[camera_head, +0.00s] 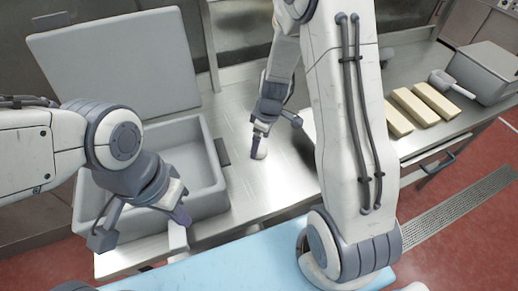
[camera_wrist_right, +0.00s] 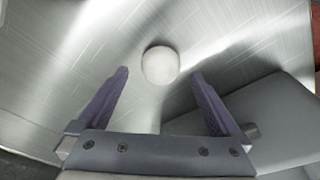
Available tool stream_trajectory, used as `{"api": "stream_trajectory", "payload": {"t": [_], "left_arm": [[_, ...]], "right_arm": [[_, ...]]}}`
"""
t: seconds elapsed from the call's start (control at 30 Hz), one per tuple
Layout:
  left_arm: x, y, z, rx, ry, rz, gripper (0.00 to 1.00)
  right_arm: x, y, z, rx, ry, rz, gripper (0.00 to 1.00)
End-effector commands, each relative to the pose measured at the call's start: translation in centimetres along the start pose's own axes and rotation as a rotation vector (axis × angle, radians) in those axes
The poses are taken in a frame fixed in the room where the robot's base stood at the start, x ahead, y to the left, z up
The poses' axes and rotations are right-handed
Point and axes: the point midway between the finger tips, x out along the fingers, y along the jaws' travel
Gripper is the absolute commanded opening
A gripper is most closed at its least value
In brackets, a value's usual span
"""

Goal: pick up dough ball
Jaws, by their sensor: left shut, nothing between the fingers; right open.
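The dough ball (camera_wrist_right: 160,65) is a small, round, whitish lump on the shiny steel counter. In the right wrist view it lies ahead of my right gripper (camera_wrist_right: 160,76), centred between the two purple fingertips, with a gap on each side. In the head view the dough ball (camera_head: 261,153) shows just below my right gripper (camera_head: 258,140), partly hidden by its fingers. My right gripper is open and empty, pointing down at the ball. My left gripper (camera_head: 181,214) is shut and empty, over the front of the grey bin.
The grey open bin (camera_head: 212,160) stands left of the ball, its raised lid (camera_head: 115,62) behind it. Several pale blocks (camera_head: 436,100) and a grey container (camera_head: 484,72) lie on the right. The counter (camera_head: 235,108) around the ball is mostly clear.

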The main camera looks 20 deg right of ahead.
Motion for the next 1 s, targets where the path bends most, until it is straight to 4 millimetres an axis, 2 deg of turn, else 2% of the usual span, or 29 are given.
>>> {"api": "stream_trajectory", "payload": {"t": [0.1,0.2,0.43,0.47,0.6,0.67,0.7,1.0], "left_arm": [[0.0,0.0,0.0,0.0,0.0,0.0,0.0],[0.0,0.0,0.0,0.0,0.0,0.0,0.0],[0.0,0.0,0.0,0.0,0.0,0.0,0.0],[0.0,0.0,0.0,0.0,0.0,0.0,0.0],[0.0,0.0,0.0,0.0,0.0,0.0,0.0],[0.0,0.0,0.0,0.0,0.0,0.0,0.0],[0.0,0.0,0.0,0.0,0.0,0.0,0.0],[-0.1,0.0,0.0,0.0,0.0,0.0,0.0]], "right_arm": [[1.9,-0.1,0.1,0.0,-0.002,-0.002,1.0],[2.6,-0.1,0.1,0.0,-0.001,0.0,1.0],[2.7,-0.1,0.1,0.0,0.0,0.001,1.0],[2.7,-0.1,0.1,0.0,0.0,0.001,0.96],[2.7,-0.1,0.1,0.0,0.0,0.001,0.43],[2.7,-0.1,0.1,0.0,0.0,0.001,0.2],[2.7,-0.1,0.1,0.0,0.0,0.001,0.12],[2.4,0.0,0.0,0.0,0.001,0.002,0.12]]}}
